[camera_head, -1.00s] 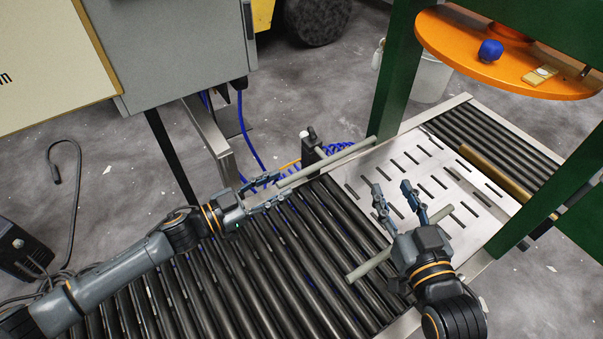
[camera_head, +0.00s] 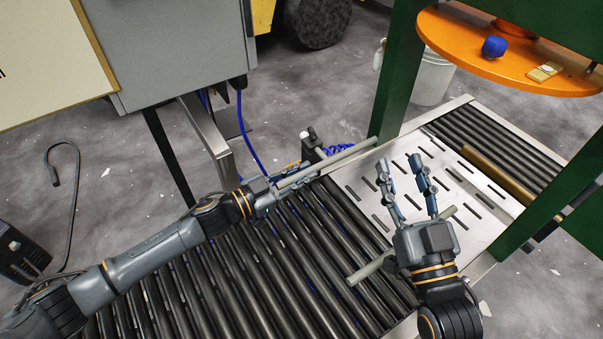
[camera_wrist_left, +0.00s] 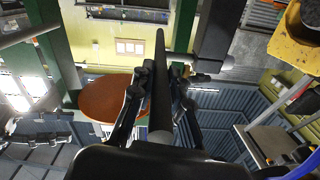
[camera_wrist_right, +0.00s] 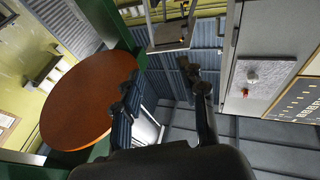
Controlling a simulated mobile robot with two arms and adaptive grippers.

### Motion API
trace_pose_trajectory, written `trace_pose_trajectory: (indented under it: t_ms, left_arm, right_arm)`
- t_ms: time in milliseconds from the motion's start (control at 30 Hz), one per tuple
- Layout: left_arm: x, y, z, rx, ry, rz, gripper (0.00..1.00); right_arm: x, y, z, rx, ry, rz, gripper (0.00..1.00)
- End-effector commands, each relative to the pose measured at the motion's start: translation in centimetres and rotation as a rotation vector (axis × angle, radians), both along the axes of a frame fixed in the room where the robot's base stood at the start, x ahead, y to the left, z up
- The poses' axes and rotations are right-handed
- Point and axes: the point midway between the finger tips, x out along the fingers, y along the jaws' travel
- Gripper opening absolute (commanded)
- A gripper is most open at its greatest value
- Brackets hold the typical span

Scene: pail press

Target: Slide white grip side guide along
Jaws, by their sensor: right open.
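The far side guide is a long pale grey rail (camera_head: 345,155) along the far edge of the rollers. A dark clamp post with a white grip (camera_head: 304,135) stands behind it. My left gripper (camera_head: 290,181) is at the rail's left end, with the rail between its fingers. In the left wrist view the rail (camera_wrist_left: 160,75) also runs between the two fingers; whether they press on it is unclear. My right gripper (camera_head: 400,168) is open and empty above the metal plate, over the near guide rail (camera_head: 368,270), which it partly hides.
A roller conveyor (camera_head: 250,270) leads to a slotted metal plate (camera_head: 375,185) between green posts (camera_head: 395,75). An orange disc (camera_head: 480,60) carrying a blue object (camera_head: 494,46) overhangs the plate. A grey cabinet (camera_head: 175,50) stands behind the left arm.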

Motion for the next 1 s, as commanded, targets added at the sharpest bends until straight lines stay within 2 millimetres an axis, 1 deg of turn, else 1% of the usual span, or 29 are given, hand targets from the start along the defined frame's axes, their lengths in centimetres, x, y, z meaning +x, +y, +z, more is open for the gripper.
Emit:
trace_pose_trajectory:
  t_ms: [300, 333, 467, 533, 600, 733, 867, 1000]
  left_arm:
    - [-0.2, -0.1, 0.0, 0.0, 0.001, -0.001, 0.0]
    - [-0.3, -0.2, 0.0, 0.0, 0.001, -0.001, 0.0]
    - [-1.2, -0.8, 0.1, -0.001, 0.003, -0.003, 0.0]
    - [-1.8, -1.3, 0.1, -0.001, 0.003, -0.004, 0.0]
    - [-2.4, -1.7, 0.1, -0.003, 0.003, -0.004, 0.0]
    - [-3.2, -2.3, 0.1, -0.001, 0.003, -0.003, 0.0]
    - [-3.7, -2.7, 0.0, -0.001, 0.002, -0.001, 0.0]
    - [-3.8, -2.7, 0.0, 0.0, 0.001, -0.001, 0.0]
  right_arm:
    - [0.0, 0.0, 0.0, -0.001, 0.007, -0.001, 0.41]
    - [0.1, 0.0, -0.2, -0.005, 0.022, -0.001, 0.41]
    - [0.5, -0.3, -2.6, -0.041, 0.156, -0.009, 0.41]
    - [0.5, -0.5, -4.1, -0.064, 0.244, -0.014, 0.41]
    - [0.4, -0.7, -5.8, -0.087, 0.331, -0.019, 0.41]
    - [-0.1, -1.3, -8.4, -0.122, 0.469, -0.028, 0.41]
    - [-0.5, -1.6, -9.9, -0.141, 0.547, -0.033, 0.41]
    - [-0.7, -1.7, -10.4, -0.147, 0.571, -0.035, 0.41]
